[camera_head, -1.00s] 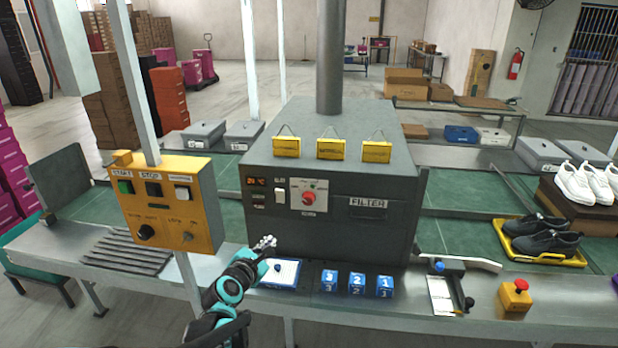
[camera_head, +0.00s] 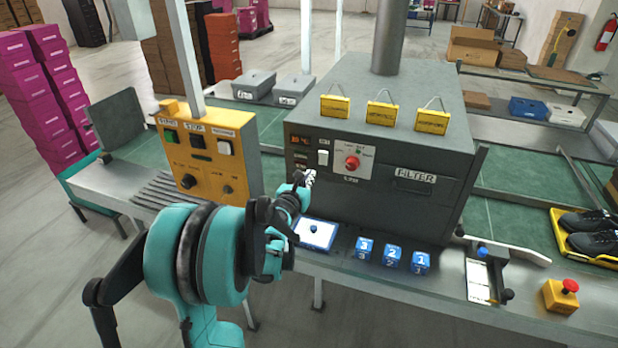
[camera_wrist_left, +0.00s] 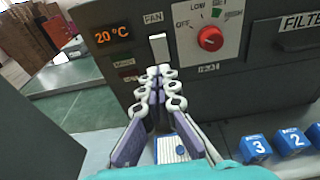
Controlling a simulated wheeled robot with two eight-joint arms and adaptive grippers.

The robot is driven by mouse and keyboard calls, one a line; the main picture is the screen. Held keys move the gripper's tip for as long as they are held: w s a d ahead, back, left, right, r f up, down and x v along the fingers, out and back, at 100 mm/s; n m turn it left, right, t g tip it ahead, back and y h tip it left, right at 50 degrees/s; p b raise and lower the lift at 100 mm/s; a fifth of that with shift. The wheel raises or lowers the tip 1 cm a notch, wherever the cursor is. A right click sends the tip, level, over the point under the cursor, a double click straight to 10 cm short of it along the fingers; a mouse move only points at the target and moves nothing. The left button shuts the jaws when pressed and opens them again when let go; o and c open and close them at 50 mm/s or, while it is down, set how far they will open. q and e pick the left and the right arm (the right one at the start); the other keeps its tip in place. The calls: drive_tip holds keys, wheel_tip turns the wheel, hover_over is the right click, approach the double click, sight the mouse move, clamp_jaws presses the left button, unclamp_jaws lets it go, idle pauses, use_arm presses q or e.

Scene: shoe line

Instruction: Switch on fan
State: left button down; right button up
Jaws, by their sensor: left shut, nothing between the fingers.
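The fan switch (camera_head: 323,157) is a white rocker on the dark front of the grey oven box (camera_head: 420,150). In the left wrist view the switch (camera_wrist_left: 159,48) sits under the label FAN, left of a red knob (camera_wrist_left: 210,38). My left gripper (camera_head: 309,178) is shut and empty, close below the switch in the head view. In the left wrist view its fingertips (camera_wrist_left: 160,72) lie just under the switch's lower end; I cannot tell whether they touch it. My right gripper is not in view.
A yellow control box (camera_head: 208,155) on a post stands left of the oven. Blue numbered blocks (camera_head: 393,256) and a white pad with a blue knob (camera_head: 314,234) lie on the ledge below. A yellow box with a red button (camera_head: 561,295) is at right.

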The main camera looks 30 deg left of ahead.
use_arm(q)
drive_tip(key=b, duration=0.2)
approach(323, 151)
drive_tip(key=w, duration=0.1)
drive_tip(key=w+f, duration=0.1)
drive_tip(key=w, duration=0.1)
drive_tip(key=w+a+f, duration=0.1)
drive_tip(key=shift+w+f, duration=0.25)
drive_tip(key=shift+w, duration=0.05)
drive_tip(key=shift+w+a+r, duration=0.1)
drive_tip(key=shift+w+r, duration=0.05)
drive_tip(key=shift+w, duration=0.35)
drive_tip(key=shift+w+a+r, duration=0.1)
drive_tip(key=shift+w+r, duration=0.4)
drive_tip(key=shift+w, duration=0.05)
drive_tip(key=shift+w+a+p, duration=0.1)
drive_tip(key=shift+w+p, duration=0.1)
drive_tip(key=shift+p, duration=0.15)
drive_tip(key=shift+s, duration=0.15)
